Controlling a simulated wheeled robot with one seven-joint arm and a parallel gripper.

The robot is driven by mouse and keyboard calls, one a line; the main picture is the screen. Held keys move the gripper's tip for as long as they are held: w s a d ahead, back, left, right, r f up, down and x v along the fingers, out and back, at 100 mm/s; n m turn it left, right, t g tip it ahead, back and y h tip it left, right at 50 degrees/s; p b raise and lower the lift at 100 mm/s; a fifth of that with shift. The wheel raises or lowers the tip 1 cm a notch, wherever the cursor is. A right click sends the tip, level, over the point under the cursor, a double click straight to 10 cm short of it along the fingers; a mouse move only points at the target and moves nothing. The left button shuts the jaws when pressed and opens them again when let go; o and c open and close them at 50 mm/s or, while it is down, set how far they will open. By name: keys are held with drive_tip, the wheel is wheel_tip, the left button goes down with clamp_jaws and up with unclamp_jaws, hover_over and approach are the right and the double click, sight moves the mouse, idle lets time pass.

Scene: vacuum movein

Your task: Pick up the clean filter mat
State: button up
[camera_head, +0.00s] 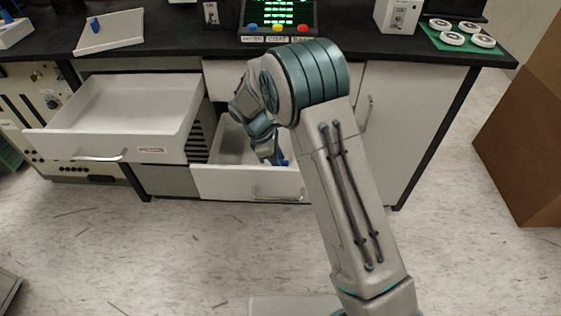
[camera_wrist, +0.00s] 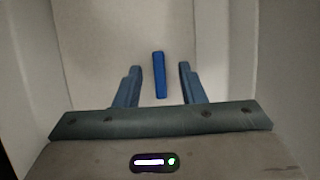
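In the wrist view a pale flat panel, which looks like the clean filter mat (camera_wrist: 105,45), lies in a drawer with an upright blue grip (camera_wrist: 159,75) on it. My gripper (camera_wrist: 157,85) is open, one finger on each side of the blue grip, with gaps showing on both sides. In the head view my gripper (camera_head: 277,160) reaches down into the open lower drawer (camera_head: 235,181); my arm hides much of that drawer and the mat. A similar pale panel with a blue grip (camera_head: 110,33) lies on the counter at the far left.
An open, empty upper drawer (camera_head: 120,146) stands just left of my gripper. The counter (camera_head: 180,47) above holds a display panel with coloured buttons (camera_head: 277,27), a white box (camera_head: 397,14) and a green mat (camera_head: 433,38) with several white discs. A brown box (camera_head: 525,130) stands at right.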

clamp_jaws()
drive_tip(key=shift+r, duration=0.1)
drive_tip(key=shift+r, duration=0.1)
